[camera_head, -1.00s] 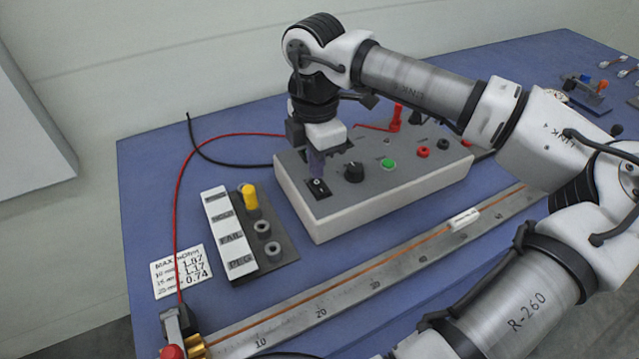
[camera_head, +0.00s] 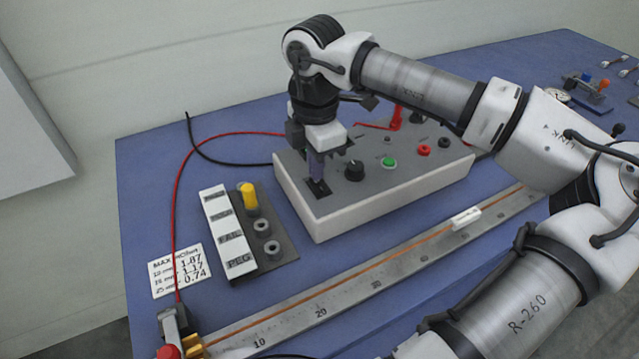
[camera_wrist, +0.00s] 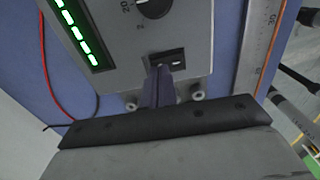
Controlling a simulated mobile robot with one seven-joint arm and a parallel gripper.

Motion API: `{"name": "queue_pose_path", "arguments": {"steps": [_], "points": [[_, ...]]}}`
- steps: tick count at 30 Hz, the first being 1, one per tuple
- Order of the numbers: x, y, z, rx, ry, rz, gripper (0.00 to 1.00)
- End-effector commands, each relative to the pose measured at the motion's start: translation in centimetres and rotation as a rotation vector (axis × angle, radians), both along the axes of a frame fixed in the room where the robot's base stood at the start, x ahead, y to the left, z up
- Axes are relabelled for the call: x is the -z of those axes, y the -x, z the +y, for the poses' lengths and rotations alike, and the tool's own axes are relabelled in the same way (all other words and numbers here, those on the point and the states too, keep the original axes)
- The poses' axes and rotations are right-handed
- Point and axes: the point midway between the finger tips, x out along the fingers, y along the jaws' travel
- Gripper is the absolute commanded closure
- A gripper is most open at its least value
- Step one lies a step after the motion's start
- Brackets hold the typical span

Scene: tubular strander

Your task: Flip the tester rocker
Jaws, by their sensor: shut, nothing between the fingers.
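The tester (camera_head: 340,213) is a white box with a grey top on the blue table. Its rocker (camera_head: 318,187) sits in a black plate near the front left corner of the top. My gripper (camera_head: 317,178) is shut and empty, pointing down with its tips at the rocker plate and hiding part of it. In the wrist view the shut fingers (camera_wrist: 160,77) reach the near edge of the rocker plate (camera_wrist: 168,59), whose far part shows beyond them. I cannot tell which way the rocker is tipped.
On the tester top are a black knob (camera_head: 354,170), a green button (camera_head: 389,162) and a red jack (camera_head: 423,152). A peg board (camera_head: 275,262) with a yellow peg (camera_head: 249,196) stands to the left. A ruler bar (camera_head: 340,297) runs in front. A red cable (camera_head: 181,170) crosses the left side.

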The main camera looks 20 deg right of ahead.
Motion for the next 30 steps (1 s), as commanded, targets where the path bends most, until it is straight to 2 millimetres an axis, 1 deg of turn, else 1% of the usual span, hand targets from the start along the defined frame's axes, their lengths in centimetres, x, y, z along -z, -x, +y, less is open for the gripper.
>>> {"name": "queue_pose_path", "arguments": {"steps": [20,26,30], "points": [[1.1,0.0,0.0,0.000,0.000,0.000,1.00],[0.5,0.0,0.0,0.000,0.001,0.000,1.00],[-0.6,0.0,0.0,0.000,0.001,0.001,1.00]]}}
